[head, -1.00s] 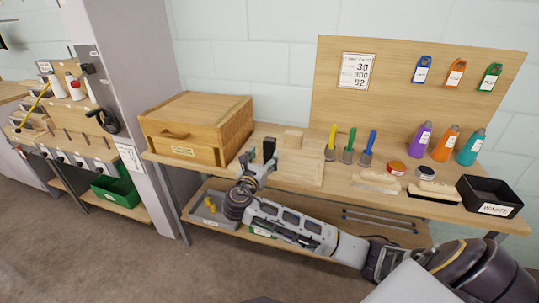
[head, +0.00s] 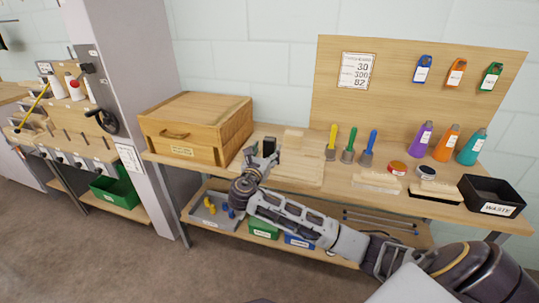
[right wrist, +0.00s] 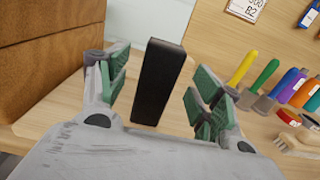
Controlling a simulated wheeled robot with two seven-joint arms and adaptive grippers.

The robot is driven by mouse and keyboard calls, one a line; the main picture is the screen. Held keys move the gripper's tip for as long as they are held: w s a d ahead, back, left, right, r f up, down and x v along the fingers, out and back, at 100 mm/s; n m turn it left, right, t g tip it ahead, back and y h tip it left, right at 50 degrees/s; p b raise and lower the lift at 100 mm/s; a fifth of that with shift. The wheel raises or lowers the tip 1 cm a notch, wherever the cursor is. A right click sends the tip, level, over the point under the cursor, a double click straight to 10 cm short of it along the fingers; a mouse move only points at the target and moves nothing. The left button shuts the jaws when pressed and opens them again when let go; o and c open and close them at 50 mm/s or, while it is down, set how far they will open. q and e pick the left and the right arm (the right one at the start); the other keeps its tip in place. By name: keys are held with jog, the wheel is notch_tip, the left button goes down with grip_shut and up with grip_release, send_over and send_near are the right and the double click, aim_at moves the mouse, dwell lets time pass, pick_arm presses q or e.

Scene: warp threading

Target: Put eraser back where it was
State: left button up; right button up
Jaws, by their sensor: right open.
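A dark, plain block that I take to be the eraser (right wrist: 160,80) stands between the two green-padded fingers of my right gripper (right wrist: 158,95) in the right wrist view. Gaps show on both sides of it, so the fingers are apart from it. In the head view my right gripper (head: 264,152) is over the left part of the workbench, just right of the wooden box, with a dark shape at its fingers. Whether the block touches the bench is hidden. My left gripper is not in view.
The wooden drawer box (head: 196,128) stands close on the left. Yellow, green and blue-handled tools (head: 348,150) stand to the right, then tins, brushes, bottles and a black waste bin (head: 491,196).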

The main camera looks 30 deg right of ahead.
jog(key=shift+x, duration=0.95)
jog(key=c, duration=1.1)
